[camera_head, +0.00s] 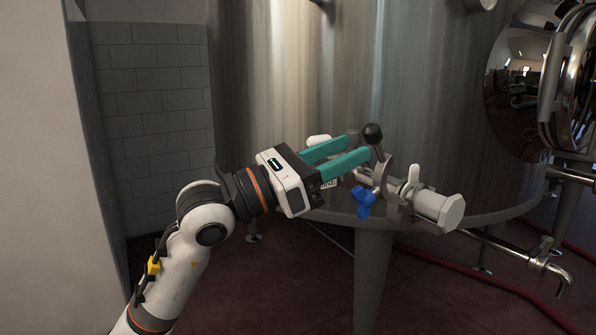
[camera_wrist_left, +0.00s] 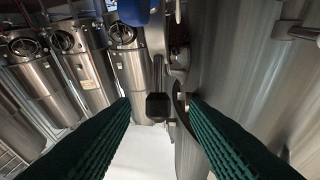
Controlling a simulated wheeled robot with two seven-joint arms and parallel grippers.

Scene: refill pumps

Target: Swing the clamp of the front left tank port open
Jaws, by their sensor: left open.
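The tank port (camera_head: 398,205) sticks out from the lower wall of the big steel tank (camera_head: 310,85) and ends in a pale octagonal cap (camera_head: 438,210). A grey clamp with a wing-shaped nut (camera_head: 411,181) sits around the fitting behind the cap. A blue wing-shaped handle (camera_head: 364,201) hangs on the near side, and a lever with a black ball knob (camera_head: 372,134) stands up. My left gripper (camera_head: 356,150) is open, its teal fingers pointing at the lever. In the left wrist view the black knob (camera_wrist_left: 158,107) shows between the fingers; contact cannot be told. My right gripper is out of view.
A round polished manway door (camera_head: 520,95) is at the right. A bent pipe (camera_head: 535,262) runs low at the right, and a tank leg (camera_head: 372,280) stands below the port. A red hose (camera_head: 480,280) lies on the floor. A tiled wall (camera_head: 155,120) is at the left.

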